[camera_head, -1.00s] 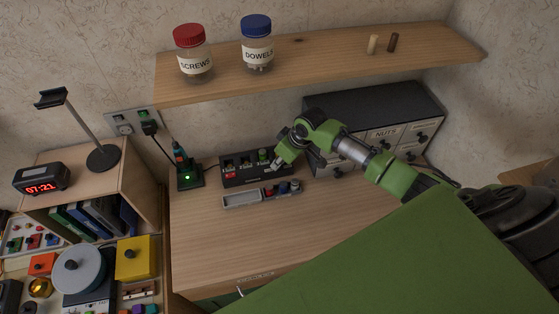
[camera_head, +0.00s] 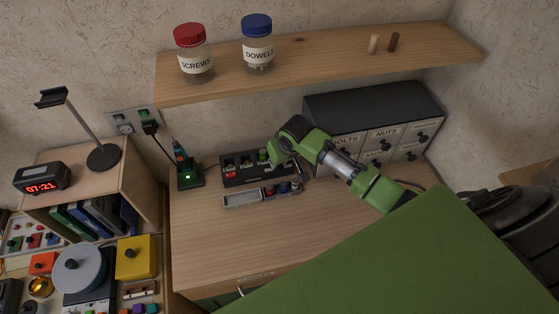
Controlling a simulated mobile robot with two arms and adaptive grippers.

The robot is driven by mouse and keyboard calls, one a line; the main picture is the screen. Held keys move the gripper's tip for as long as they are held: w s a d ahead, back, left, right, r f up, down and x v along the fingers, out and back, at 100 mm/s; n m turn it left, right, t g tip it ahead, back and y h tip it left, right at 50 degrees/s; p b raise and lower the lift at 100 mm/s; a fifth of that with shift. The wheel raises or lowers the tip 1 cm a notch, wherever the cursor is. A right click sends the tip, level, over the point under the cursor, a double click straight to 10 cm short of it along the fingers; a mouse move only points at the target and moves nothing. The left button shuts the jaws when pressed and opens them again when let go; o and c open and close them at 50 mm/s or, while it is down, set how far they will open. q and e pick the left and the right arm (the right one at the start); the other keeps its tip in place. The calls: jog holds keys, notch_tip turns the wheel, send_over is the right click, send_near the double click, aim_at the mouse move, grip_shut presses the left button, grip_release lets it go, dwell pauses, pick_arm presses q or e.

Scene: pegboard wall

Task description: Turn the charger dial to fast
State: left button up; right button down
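A black panel (camera_head: 240,181) with several small coloured switches and labels stands at the back of the wooden desk. A small black charger stand (camera_head: 190,181) with a lit green light holds a teal-and-black tool (camera_head: 180,153) to its left. The dial is too small to make out. My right gripper (camera_head: 284,168) reaches in from the right and hangs at the right end of the panel, covering part of it. Its fingers are too small and hidden to tell whether they are open or shut, or touching anything. My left gripper is not in view.
A grey tray (camera_head: 241,199) with small parts lies before the panel. A drawer cabinet (camera_head: 372,103) stands at the right, behind my arm. A shelf (camera_head: 330,58) with jars hangs above. The desk front (camera_head: 230,245) is clear.

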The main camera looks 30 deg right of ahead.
jog(key=m, duration=0.1)
jog(key=m+h, duration=0.1)
jog(key=m, duration=0.2)
jog(key=shift+a+m+g+h, duration=0.25)
jog(key=shift+m+g+h, duration=0.05)
jog(key=shift+h, duration=0.1)
jog(key=m+h, duration=0.1)
jog(key=m, duration=0.2)
jog(key=shift+w+a+m+g, duration=0.1)
jog(key=shift+a+m+g, duration=0.05)
jog(key=shift+m+g, duration=0.25)
jog(key=m+g, duration=0.1)
jog(key=m, duration=0.2)
jog(key=shift+w+h, duration=0.1)
jog(key=shift+h, duration=0.3)
jog(key=shift+m+g+b, duration=0.4)
jog(key=shift+m+g, duration=0.1)
jog(key=shift+m, duration=1.2)
jog(key=c, duration=1.9)
grip_release()
jog(key=shift+w, duration=0.1)
jog(key=shift+h, duration=0.3)
